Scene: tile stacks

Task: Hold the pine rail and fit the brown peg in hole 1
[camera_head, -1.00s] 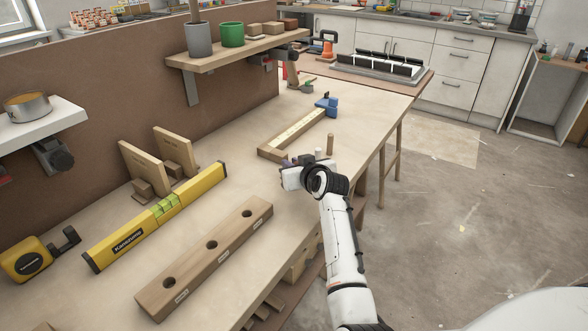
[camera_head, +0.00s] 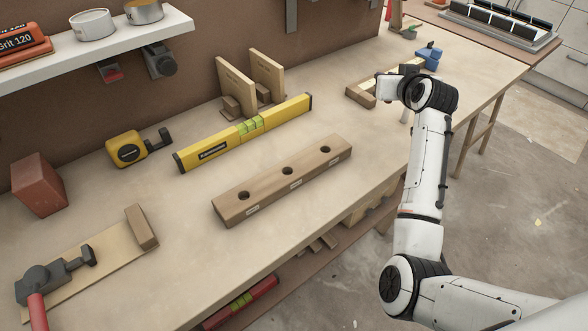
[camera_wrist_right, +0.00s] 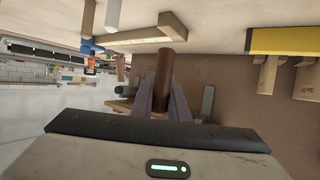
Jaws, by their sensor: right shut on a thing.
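The pine rail (camera_head: 311,176) lies on the workbench in the head view, with three dark round holes along its top and small white labels on its front side. The labels are too small to read. My right gripper (camera_wrist_right: 162,98) is shut on the brown peg (camera_wrist_right: 164,65) in the right wrist view, and the peg sticks out beyond the fingers. In the head view my right gripper (camera_head: 386,86) is above the bench, beyond the rail's right end and apart from it. The peg is hidden there. My left gripper is out of view.
A yellow spirit level (camera_head: 222,146) lies behind the rail. A tape measure (camera_head: 126,149), wooden brackets (camera_head: 236,84) and a long wooden frame (camera_head: 360,97) lie along the bench. The bench around the rail is clear.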

